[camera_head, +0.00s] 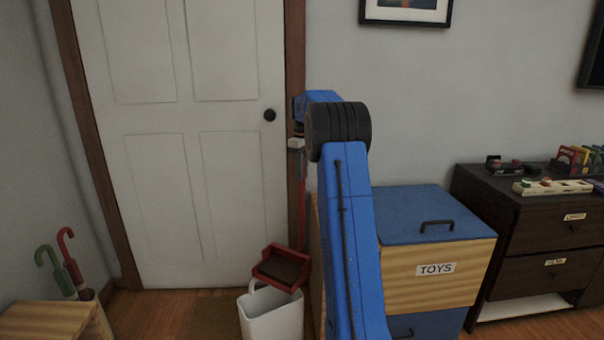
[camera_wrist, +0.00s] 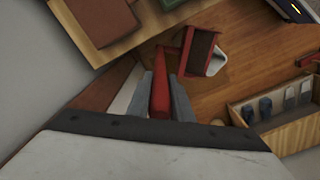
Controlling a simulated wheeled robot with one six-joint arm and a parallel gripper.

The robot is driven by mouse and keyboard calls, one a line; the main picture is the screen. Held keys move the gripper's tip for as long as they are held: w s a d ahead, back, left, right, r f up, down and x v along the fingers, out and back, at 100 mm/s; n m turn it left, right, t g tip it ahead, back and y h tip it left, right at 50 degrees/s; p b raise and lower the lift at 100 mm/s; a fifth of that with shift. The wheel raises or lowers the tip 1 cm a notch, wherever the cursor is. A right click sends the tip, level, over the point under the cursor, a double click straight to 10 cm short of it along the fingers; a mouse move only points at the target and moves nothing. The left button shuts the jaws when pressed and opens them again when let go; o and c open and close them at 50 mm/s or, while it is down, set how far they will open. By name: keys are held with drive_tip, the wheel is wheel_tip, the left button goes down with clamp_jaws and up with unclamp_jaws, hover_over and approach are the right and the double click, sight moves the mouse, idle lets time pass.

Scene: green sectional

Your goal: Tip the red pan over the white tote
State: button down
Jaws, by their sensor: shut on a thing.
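The red pan (camera_head: 281,268) is a long-handled dustpan with a dark inside, hanging above the white tote (camera_head: 272,318). It looks somewhat tilted, and I cannot tell whether anything lies in it. My gripper (camera_head: 297,150) is shut on the upper part of its upright red handle. In the wrist view, my gripper's fingers (camera_wrist: 163,98) close on both sides of the red handle, and the pan (camera_wrist: 198,52) covers most of the tote (camera_wrist: 217,60). The tote stands on the floor, and its inside is mostly hidden.
A wooden toy box (camera_head: 450,275) with a blue lid (camera_head: 415,212) stands right of my arm. A dark dresser (camera_head: 545,225) is farther right. A white door (camera_head: 190,150) is behind. Umbrellas (camera_head: 70,262) and a wooden bench (camera_head: 60,322) are at the left.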

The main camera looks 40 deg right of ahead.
drive_tip(key=s+a+r+h, duration=0.2)
drive_tip(key=a, duration=0.5)
drive_tip(key=s+a+r+t+h, duration=0.1)
drive_tip(key=s+a+r, duration=0.2)
drive_tip(key=a, duration=0.4)
drive_tip(key=shift+r+h, duration=0.35)
drive_tip(key=shift+h, duration=0.05)
drive_tip(key=shift+s+a, duration=0.2)
idle(0.8)
